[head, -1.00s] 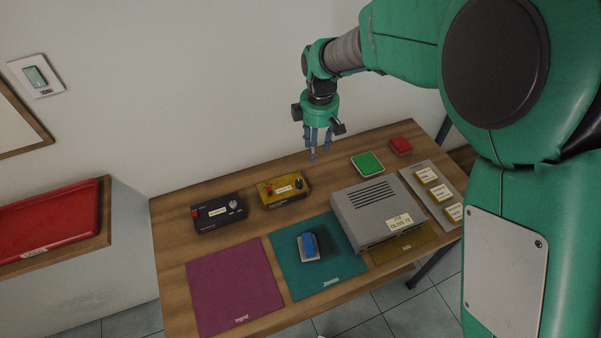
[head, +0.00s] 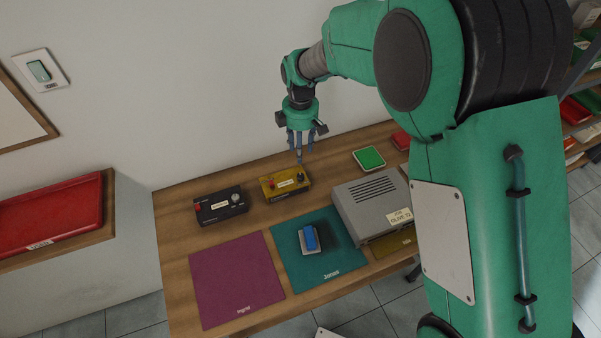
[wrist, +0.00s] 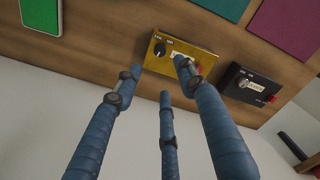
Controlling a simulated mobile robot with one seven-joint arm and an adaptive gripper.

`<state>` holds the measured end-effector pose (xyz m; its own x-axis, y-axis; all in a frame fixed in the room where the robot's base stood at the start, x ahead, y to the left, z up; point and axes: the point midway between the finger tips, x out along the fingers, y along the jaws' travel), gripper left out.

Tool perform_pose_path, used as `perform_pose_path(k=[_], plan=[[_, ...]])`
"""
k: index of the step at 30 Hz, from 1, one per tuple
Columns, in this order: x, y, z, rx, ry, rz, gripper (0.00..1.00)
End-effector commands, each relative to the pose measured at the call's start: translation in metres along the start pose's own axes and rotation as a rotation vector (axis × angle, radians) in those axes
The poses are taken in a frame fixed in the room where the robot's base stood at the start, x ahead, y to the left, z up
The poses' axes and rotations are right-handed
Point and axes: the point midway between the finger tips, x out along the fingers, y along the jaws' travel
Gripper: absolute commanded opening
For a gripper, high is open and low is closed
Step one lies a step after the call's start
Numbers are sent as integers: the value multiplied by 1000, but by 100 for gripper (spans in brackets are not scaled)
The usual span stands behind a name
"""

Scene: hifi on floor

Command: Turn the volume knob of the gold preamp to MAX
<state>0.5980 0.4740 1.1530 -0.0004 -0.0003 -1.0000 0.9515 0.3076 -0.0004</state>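The gold preamp (head: 272,195) stands near the back of the wooden table. It has a black volume knob (head: 300,177) at its right end, a pale label and a red part at its left. In the wrist view the gold preamp (wrist: 205,56) lies just beyond my fingertips, with its knob (wrist: 159,51) and small lettering beside it; the knob's setting is too small to read surely. My three-fingered blue gripper (head: 299,155) points down above and behind the knob, apart from it. Its fingers (wrist: 160,78) are spread and empty; one overlaps the preamp's label in the wrist view.
A black preamp (head: 222,211) with a silver knob stands left of the gold one. A green pad (head: 369,158) and a large grey device (head: 370,202) are to the right. A purple mat (head: 235,280) and a teal mat (head: 345,250), bearing a blue-topped switch (head: 310,239), lie in front.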

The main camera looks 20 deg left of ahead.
Motion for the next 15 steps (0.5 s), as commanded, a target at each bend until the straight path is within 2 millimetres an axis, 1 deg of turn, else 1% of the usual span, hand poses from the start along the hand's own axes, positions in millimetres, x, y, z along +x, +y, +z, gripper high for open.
perform_pose_path(k=[5, 11, 15], plan=[[19, 0, 0, 0, -1, -1, 40], [49, 0, 0, 0, -1, -2, 40], [72, 0, 0, 0, -1, -2, 40]])
